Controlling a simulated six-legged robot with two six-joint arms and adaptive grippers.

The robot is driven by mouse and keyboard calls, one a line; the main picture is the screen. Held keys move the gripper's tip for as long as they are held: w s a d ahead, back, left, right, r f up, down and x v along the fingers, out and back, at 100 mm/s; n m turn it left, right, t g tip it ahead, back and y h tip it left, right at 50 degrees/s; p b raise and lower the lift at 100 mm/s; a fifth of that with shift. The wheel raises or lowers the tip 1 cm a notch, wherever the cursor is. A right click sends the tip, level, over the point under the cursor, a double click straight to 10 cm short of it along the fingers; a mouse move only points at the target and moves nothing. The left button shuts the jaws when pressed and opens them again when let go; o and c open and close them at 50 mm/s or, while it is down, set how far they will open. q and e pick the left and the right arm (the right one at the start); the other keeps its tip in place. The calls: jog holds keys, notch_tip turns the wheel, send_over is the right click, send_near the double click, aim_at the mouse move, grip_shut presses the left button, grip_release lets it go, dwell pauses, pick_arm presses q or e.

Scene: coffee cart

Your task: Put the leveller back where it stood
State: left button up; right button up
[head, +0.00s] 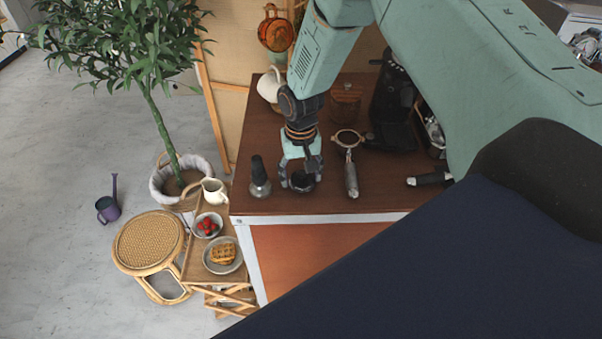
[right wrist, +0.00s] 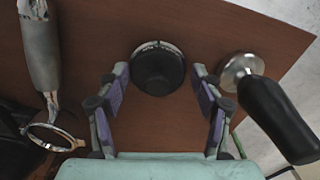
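The leveller (head: 302,182), a dark round puck, stands on the brown cart top near its front edge. In the right wrist view the leveller (right wrist: 158,70) lies between and just ahead of my fingertips. My right gripper (head: 301,172) reaches down over it from above. My left gripper is not in view.
A tamper (head: 260,178) with a black handle stands close left of the leveller. A portafilter (head: 350,170) lies to the right. A white jug (head: 269,86) and a dark grinder-like machine (head: 391,105) stand behind. The cart's front edge (head: 330,217) is close.

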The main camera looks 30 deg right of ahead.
aim_at(302, 173)
jog(key=shift+o, duration=0.6)
jog(key=shift+s, duration=0.1)
jog(key=shift+s+d, duration=0.1)
jog(key=shift+d, duration=0.1)
jog(key=shift+w+r, duration=0.15)
jog(key=shift+w, duration=0.05)
notch_tip(302, 173, up, 12)
jog(key=shift+s, duration=0.15)
jog(key=shift+a, duration=0.15)
